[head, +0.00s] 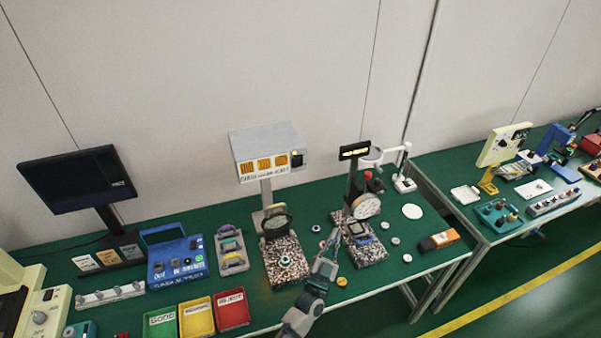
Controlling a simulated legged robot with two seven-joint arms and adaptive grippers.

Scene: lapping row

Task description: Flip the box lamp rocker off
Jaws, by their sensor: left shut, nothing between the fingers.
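The box lamp (266,139) is a pale grey box on a post near the back of the green bench. Its front carries several orange panels and a lettered strip. A dark square (298,158) with a small bright patch is at the right end of that front; it looks like the rocker, but its position is too small to tell. My left gripper (333,240) is shut and empty, low over the bench beside the right speckled plate, well below and to the right of the box lamp. My right gripper is out of view.
Green, yellow and red trays (231,308) lie at front left. A dark monitor (77,180) stands at left.

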